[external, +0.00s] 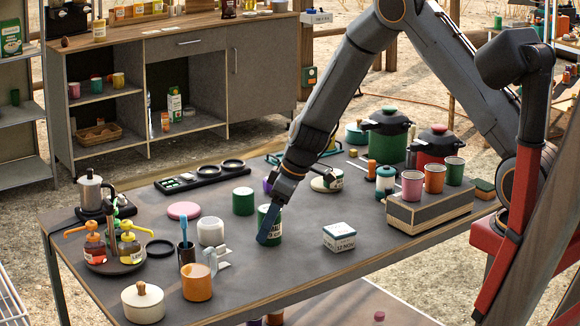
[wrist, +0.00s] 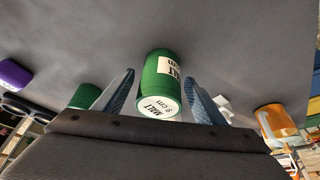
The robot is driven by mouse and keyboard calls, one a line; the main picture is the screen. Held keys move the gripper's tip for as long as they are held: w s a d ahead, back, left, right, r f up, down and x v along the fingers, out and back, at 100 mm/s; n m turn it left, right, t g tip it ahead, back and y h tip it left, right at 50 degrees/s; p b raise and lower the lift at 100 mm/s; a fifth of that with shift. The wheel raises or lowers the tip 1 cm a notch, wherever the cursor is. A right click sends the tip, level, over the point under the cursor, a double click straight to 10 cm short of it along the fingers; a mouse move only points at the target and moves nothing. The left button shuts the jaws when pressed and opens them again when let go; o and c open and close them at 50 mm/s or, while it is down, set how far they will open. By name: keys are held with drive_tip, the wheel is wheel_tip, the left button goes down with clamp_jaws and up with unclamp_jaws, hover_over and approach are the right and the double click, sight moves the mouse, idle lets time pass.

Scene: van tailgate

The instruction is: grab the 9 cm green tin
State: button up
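The green tin (wrist: 158,70) stands between the two blue fingers of my gripper (wrist: 160,78) in the wrist view. Its white label and lid read MALT and 9 cm. A gap shows on both sides of it, so the gripper is open and not visibly touching it. In the external view the tin (external: 277,228) stands on the dark table, partly hidden by the near finger of my gripper (external: 266,238). A second green tin (external: 243,201) stands just behind and left; it also shows left of the fingers in the wrist view (wrist: 86,96).
A white-labelled box (external: 339,238) stands to the right of the tin. A white jar (external: 210,232), an orange mug (external: 197,283) and a lidded cream pot (external: 143,302) are to the left. A crate (external: 430,212) with cups stands at the right.

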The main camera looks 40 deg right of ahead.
drive_tip(key=c, duration=1.1)
drive_tip(key=shift+r, duration=0.1)
